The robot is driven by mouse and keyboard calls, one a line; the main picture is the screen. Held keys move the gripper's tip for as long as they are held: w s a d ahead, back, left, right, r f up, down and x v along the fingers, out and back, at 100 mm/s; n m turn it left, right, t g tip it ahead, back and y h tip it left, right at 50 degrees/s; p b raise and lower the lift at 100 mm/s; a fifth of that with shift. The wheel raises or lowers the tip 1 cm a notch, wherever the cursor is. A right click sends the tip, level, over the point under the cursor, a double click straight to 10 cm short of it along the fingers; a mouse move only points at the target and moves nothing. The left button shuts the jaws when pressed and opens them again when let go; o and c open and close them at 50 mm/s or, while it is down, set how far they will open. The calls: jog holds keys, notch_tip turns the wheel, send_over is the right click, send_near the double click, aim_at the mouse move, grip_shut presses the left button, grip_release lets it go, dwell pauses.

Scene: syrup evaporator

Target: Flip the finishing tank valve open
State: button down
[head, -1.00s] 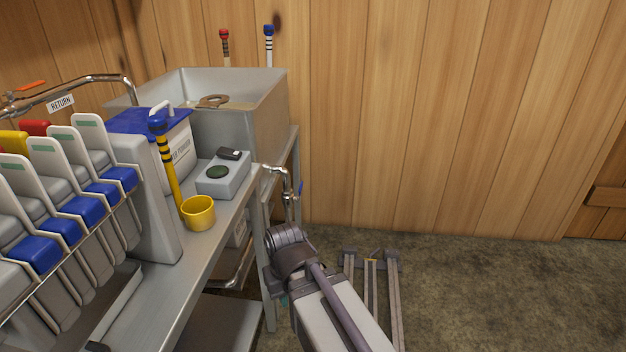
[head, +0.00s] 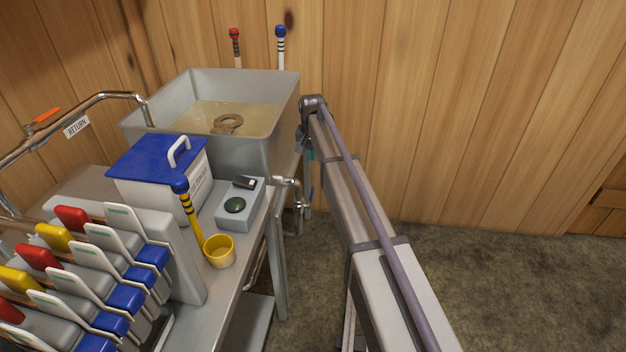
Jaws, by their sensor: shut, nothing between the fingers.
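The finishing tank (head: 270,150) is the grey steel basin at the back, holding pale amber liquid. A steel outlet pipe (head: 284,181) comes out low on its right side and bends down. The valve on it has a small blue handle (head: 309,198), seen nearly edge-on, so its exact angle is hard to tell. My gripper (head: 310,153) shows only as a small dark and teal part below the far end of my arm, just above the valve in the picture. It is shut and empty, apart from the handle as far as I can see. Its fingertips are mostly hidden by my arm.
A blue-lidded white box (head: 158,170), a grey device with a green disc (head: 240,205) and a yellow cup (head: 219,251) stand left of the valve. A filter press (head: 90,285) fills the lower left. The floor (head: 520,290) to the right is clear.

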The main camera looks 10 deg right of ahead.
jog(key=shift+f, duration=0.2)
notch_tip(320, 180, down, 14)
jog(key=b, duration=1.4)
jog(key=shift+r, duration=0.1)
jog(key=shift+w+d+f+b, duration=0.1)
jog(key=shift+w+f+b, duration=0.1)
jog(key=shift+f+b, duration=0.45)
notch_tip(320, 180, up, 14)
jog(key=w+p, duration=0.2)
jog(key=p, duration=1.2)
jog(key=shift+d, duration=0.45)
jog(key=shift+w+r, duration=0.1)
